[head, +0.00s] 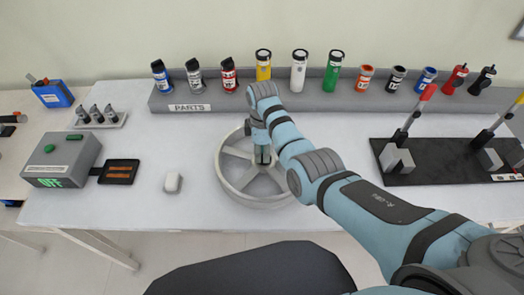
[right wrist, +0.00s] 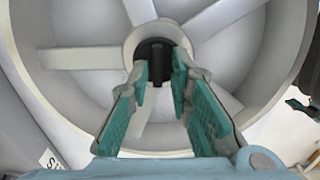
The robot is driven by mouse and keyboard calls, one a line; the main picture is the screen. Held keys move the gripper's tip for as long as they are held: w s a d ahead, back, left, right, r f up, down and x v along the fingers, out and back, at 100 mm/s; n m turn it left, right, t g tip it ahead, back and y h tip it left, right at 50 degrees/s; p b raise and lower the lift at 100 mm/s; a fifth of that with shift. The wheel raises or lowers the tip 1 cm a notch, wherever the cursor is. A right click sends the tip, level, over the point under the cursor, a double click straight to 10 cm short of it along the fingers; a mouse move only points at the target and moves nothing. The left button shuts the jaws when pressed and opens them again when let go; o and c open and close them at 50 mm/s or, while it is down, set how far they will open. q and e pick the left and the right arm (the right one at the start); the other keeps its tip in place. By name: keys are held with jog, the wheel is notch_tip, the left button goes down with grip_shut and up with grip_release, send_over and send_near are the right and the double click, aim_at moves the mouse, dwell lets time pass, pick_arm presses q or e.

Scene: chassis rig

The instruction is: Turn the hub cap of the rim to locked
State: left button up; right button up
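The wheel rim (head: 228,188) is a round, light grey, spoked part lying on the table at the middle of the head view. Its hub cap (right wrist: 156,50) is black with a raised bar and shows at the rim's centre in the right wrist view; my gripper hides it in the head view. My right gripper (head: 262,158) is over the hub. In the right wrist view its teal fingers (right wrist: 159,75) stand on either side of the cap's bar, with a narrow gap visible. A small teal part at that view's right edge may be my left gripper; its state is unclear.
A grey parts rack (head: 205,97) with several coloured bottles runs along the back. A black lever base (head: 440,165) is at right.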

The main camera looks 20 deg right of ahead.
grip_shut()
jog(key=shift+m, duration=0.4)
jog(key=m+p, duration=0.2)
jog(key=shift+w+r+m, duration=0.1)
jog(key=shift+r+m, duration=0.05)
jog(key=shift+m, duration=0.15)
jog(key=m+p, duration=0.1)
jog(key=m, duration=0.3)
jog(key=shift+w+d, duration=0.1)
jog(key=m, duration=0.6)
jog(key=shift+d+p, duration=0.1)
jog(key=shift+p, duration=0.25)
jog(key=m, duration=0.4)
jog(key=shift+d+m, duration=0.1)
jog(key=shift+m, duration=0.2)
